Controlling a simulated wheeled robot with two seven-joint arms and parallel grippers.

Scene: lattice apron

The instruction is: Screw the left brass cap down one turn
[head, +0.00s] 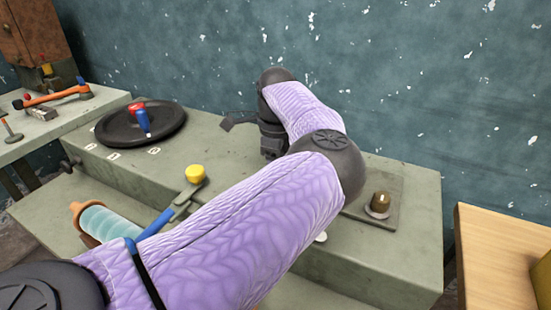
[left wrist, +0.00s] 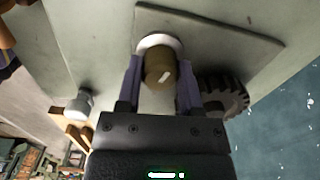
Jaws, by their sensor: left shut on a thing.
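A brass cap (left wrist: 158,72) with a pale mark on its top sits in a white ring on a grey-green plate (left wrist: 215,35) in the left wrist view. My left gripper (left wrist: 159,64) is shut on it, one finger on each side. In the head view my purple-sleeved left arm crosses the workbench and hides this cap and the fingertips. Another brass cap (head: 380,202), also with a pale mark on top, stands upright and free on the right part of the plate (head: 397,185). My right gripper is not in view.
A dark ribbed wheel (left wrist: 225,92) is close beside my right-hand finger in the left wrist view. On the green bench, a black disc (head: 105,133) holds a red and blue tool, and a yellow knob (head: 195,173) stands nearby. A wooden table (head: 500,255) is at the right.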

